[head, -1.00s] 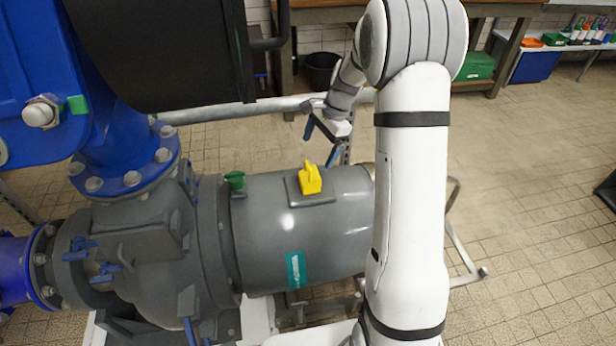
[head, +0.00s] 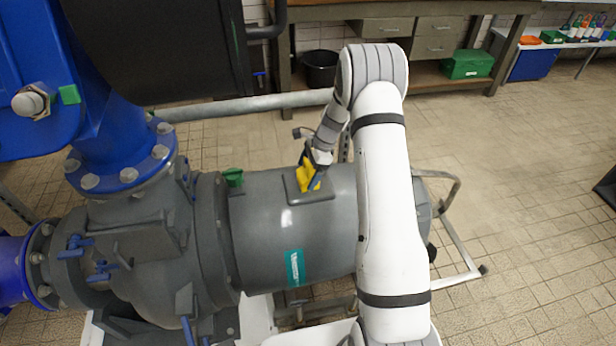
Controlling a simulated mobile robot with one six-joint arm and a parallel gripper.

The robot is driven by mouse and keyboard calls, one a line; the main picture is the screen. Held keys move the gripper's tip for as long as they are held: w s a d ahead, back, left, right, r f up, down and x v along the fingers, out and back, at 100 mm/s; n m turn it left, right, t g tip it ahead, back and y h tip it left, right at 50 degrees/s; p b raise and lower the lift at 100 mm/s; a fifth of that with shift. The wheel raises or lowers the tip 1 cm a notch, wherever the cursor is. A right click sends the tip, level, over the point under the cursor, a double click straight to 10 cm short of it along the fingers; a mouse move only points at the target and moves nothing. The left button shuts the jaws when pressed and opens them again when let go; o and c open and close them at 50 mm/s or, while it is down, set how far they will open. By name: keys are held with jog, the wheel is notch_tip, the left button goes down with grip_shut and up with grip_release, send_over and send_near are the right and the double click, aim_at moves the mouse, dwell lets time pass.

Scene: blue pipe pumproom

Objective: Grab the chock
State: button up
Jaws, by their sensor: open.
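The yellow chock (head: 304,178) sits on the flat pad (head: 296,193) on top of the grey motor (head: 280,245) in the head view. The jaws are open. The gripper and wrist hide part of the chock, so I cannot tell whether the fingers touch it.
A green piece (head: 233,177) sits on the motor to the left of the chock. A grey horizontal pipe (head: 245,106) runs behind the motor. Blue pipework (head: 110,120) and a black tank (head: 160,45) stand at left. Open tiled floor (head: 510,200) lies at right.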

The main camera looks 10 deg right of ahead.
jog(key=shift+a+f, duration=0.15)
jog(key=shift+f, duration=0.3)
jog(key=shift+c, duration=0.4)
jog(key=shift+r, duration=0.1)
jog(key=c, duration=1.2)
